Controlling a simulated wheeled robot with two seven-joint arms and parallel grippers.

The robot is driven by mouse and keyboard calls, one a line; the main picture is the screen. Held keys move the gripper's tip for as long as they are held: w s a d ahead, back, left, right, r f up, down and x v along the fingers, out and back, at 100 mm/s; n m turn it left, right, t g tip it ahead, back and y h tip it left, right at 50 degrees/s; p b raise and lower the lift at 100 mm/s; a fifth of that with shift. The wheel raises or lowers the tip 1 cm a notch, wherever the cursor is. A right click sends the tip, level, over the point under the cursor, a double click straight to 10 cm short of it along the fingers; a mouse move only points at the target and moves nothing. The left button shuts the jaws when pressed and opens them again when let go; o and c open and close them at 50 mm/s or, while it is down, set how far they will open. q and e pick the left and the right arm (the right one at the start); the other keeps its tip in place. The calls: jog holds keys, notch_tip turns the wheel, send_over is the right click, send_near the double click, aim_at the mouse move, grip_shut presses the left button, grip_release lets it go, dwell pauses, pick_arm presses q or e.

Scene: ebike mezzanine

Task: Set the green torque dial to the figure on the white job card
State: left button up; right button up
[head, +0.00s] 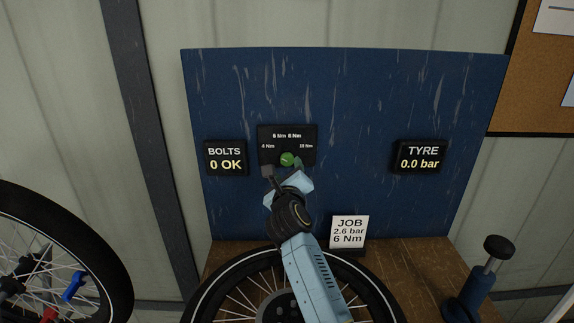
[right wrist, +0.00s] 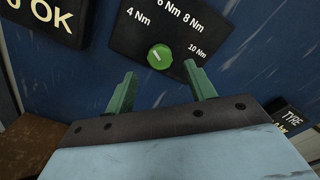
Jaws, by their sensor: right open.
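The green torque dial (head: 288,159) sits on a black panel (head: 306,140) marked 4, 6, 8 and 10 Nm. In the right wrist view the dial (right wrist: 160,56) has a small pale mark at its upper left, on the 4 Nm side; its exact setting is hard to tell. The white job card (head: 348,231) reads JOB, 2.6 bar, 6 Nm. My right gripper (head: 283,170) is open just in front of and below the dial. In the wrist view its fingers (right wrist: 164,88) stand apart, with the dial beyond their tips and nothing between them. My left gripper is out of view.
A BOLTS display (head: 226,158) reads 0 OK and a TYRE display (head: 419,157) reads 0.0 bar, both on the blue board (head: 370,100). A wheel (head: 232,285) stands below my right arm. A pump (head: 478,280) stands at right, another wheel (head: 110,250) at left.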

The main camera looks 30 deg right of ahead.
aim_at(287, 161)
jog(key=shift+x, duration=2.2)
jog(key=c, duration=1)
